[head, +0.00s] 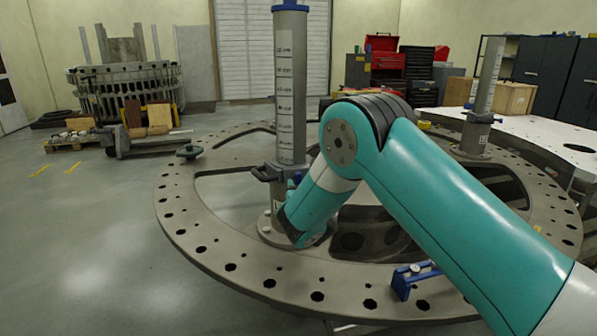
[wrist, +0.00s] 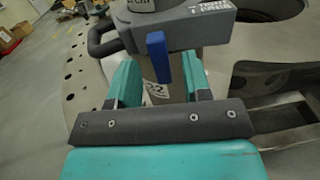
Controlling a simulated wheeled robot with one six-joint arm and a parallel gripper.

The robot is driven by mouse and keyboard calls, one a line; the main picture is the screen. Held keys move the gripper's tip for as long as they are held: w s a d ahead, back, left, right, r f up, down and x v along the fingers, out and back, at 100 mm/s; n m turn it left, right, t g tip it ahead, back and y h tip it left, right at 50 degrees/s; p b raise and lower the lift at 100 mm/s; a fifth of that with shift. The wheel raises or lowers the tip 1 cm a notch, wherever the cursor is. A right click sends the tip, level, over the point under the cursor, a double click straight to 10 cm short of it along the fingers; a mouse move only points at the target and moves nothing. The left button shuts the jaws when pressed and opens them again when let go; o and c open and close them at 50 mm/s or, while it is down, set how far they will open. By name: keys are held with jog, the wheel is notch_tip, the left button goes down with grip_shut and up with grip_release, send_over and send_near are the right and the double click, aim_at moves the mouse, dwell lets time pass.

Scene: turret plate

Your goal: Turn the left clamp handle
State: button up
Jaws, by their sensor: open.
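The left clamp is a dark grey block (wrist: 200,28) around the left column, with a black loop grip (wrist: 104,36) on its left side. Its blue handle (wrist: 157,58) hangs down from the block's front in the wrist view. My gripper (wrist: 162,66) is open, with one teal finger to the left of the blue handle and one to the right. Gaps show between the handle and both fingers. In the head view the clamp (head: 267,173) sits low on the column, and my arm hides most of the gripper.
The left column (head: 291,90) stands on a large round plate (head: 215,258) with holes along its rim. A second column (head: 487,90) stands at the right. A small blue bracket (head: 410,277) is on the front rim. Open floor lies to the left.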

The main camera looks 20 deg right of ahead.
aim_at(298, 181)
jog(key=shift+w+d+p, duration=0.1)
jog(key=shift+w+p, duration=0.25)
jog(key=shift+w, duration=1.35)
grip_shut()
